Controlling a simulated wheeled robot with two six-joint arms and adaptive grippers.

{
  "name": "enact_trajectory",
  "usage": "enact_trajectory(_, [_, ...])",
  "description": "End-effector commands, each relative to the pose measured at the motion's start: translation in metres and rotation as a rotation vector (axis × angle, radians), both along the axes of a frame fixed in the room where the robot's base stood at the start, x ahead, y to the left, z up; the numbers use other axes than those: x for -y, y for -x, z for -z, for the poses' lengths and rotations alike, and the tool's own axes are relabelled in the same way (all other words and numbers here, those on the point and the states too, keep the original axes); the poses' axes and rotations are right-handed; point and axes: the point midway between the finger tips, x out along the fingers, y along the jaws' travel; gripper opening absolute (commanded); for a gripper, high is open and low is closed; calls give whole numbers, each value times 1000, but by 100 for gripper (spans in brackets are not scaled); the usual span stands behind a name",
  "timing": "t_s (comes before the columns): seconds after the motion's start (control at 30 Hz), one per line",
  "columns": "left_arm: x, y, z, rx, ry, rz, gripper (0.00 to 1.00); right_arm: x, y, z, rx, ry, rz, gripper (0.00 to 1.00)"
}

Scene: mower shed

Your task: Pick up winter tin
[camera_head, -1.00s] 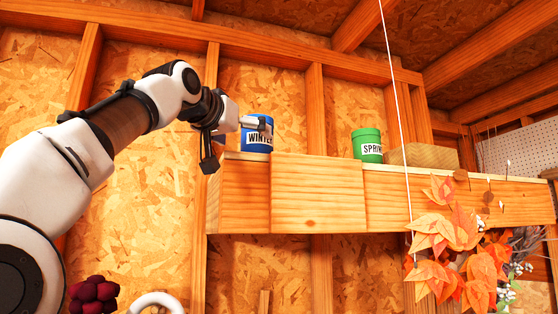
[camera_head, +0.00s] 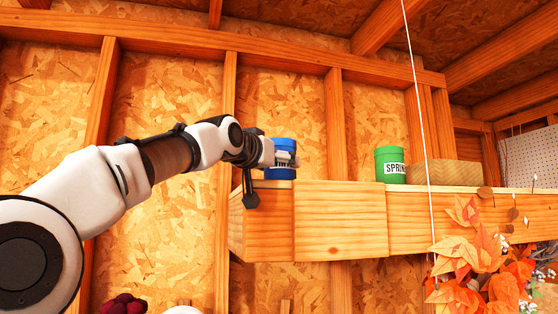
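The blue winter tin (camera_head: 281,145) stands upright on the left part of the wooden ledge (camera_head: 340,222). My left gripper (camera_head: 285,161) is at the tin from the left. One finger lies across the tin's front and covers much of its label. The other finger is not clearly visible, so I cannot tell whether the gripper is shut on the tin. The tin's base appears to be at the ledge top. My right gripper is not in view.
A green tin labelled SPRING (camera_head: 390,167) stands further right on the ledge, beside a wooden block (camera_head: 446,173). A thin white cord (camera_head: 418,90) hangs in front. Orange leaves (camera_head: 478,252) hang at lower right. The ledge between the tins is clear.

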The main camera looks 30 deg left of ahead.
Motion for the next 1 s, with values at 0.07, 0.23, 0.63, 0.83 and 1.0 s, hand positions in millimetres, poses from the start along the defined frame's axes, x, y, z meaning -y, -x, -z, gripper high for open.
enact_trajectory(0.07, [0,0,1,-3,0,0,36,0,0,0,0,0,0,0])
enact_trajectory(0.23, [0,-1,1,-4,0,0,36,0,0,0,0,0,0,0])
enact_trajectory(0.63, [0,-1,-20,-1,1,0,36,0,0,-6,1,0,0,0])
enact_trajectory(0.83, [0,7,-33,1,1,0,36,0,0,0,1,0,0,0])
enact_trajectory(1.0, [-2,50,-30,4,1,-1,36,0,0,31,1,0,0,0])
